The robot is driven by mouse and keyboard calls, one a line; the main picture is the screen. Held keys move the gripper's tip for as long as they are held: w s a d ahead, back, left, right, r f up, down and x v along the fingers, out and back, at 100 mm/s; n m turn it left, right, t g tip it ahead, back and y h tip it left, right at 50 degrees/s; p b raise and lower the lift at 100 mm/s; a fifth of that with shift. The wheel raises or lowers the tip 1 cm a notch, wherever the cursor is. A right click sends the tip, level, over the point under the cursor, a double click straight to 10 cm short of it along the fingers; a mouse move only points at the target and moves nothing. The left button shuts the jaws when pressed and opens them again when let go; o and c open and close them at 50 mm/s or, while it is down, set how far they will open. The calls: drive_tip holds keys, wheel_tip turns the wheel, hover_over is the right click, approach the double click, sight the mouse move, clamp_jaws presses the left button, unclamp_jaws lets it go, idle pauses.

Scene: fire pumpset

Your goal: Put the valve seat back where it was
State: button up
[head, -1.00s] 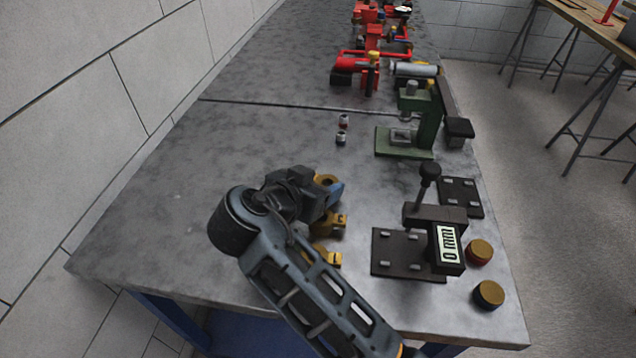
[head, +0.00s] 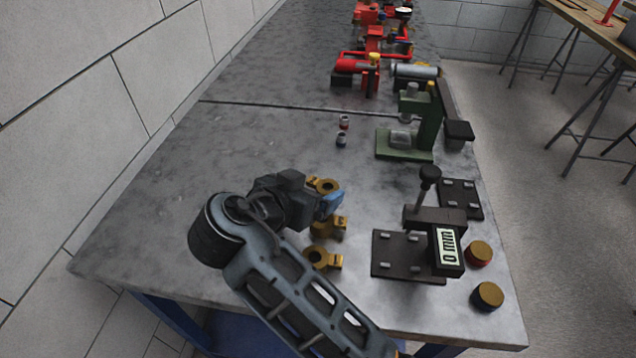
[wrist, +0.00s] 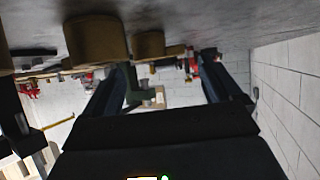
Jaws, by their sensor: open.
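I cannot tell for sure which part is the valve seat. Three brass fittings form a row: far (head: 326,186), middle (head: 328,227) and near (head: 322,258). My gripper (head: 332,203) is low over the bench beside the far and middle fittings, its blue fingers pointing right. In the wrist view the two fingers (wrist: 162,82) are spread with nothing between them; brass parts (wrist: 97,37) show beside them.
Two round brass-topped caps (head: 488,295) sit near the right edge. Red pump parts (head: 357,66) line the far bench. The bench's left side is clear.

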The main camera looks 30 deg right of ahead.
drive_tip(key=v, duration=0.9)
drive_tip(key=shift+r+b, duration=0.25)
drive_tip(key=shift+b, duration=0.05)
